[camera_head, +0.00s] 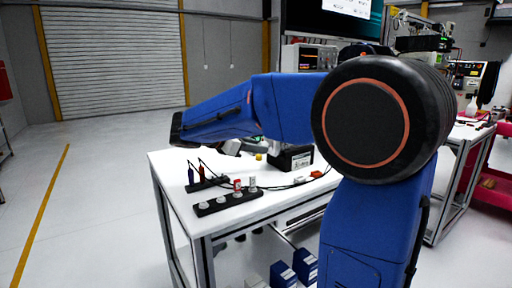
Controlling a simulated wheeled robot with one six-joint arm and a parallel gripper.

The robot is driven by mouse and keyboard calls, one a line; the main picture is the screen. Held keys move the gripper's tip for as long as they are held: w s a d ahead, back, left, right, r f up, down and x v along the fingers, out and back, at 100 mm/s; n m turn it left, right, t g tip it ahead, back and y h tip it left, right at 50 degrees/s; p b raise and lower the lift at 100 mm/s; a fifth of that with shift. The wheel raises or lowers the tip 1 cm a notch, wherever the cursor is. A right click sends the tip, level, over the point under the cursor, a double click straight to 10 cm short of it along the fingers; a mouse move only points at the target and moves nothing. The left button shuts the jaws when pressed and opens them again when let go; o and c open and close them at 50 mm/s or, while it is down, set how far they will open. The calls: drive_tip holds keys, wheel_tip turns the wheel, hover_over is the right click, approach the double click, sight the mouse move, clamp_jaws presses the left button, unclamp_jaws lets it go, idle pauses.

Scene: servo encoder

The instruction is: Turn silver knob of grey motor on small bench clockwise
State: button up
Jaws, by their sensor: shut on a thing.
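My blue arm reaches across the view from the right and over the small white-topped bench (265,205). My gripper does not show clearly; the arm hides its place. A small light grey rounded piece (230,148) shows just under the arm, above the back of the bench. I cannot tell whether it is part of the grey motor or of my own wrist. The silver knob cannot be made out. A small yellow piece (258,157) sits on the bench to the right of the grey piece.
A black strip with round light sockets (225,203) lies at the bench's front. Blue and red upright pieces with dark leads stand behind it. The floor left is clear.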

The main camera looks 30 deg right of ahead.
drive_tip(key=shift+s+m+t, duration=0.1)
drive_tip(key=shift+m+t, duration=0.7)
drive_tip(key=shift+m, duration=0.1)
drive_tip(key=o, duration=1.1)
drive_tip(key=shift+c, duration=0.2)
drive_tip(key=v, duration=1.7)
drive_tip(key=shift+a, duration=0.3)
drive_tip(key=shift+f, duration=0.1)
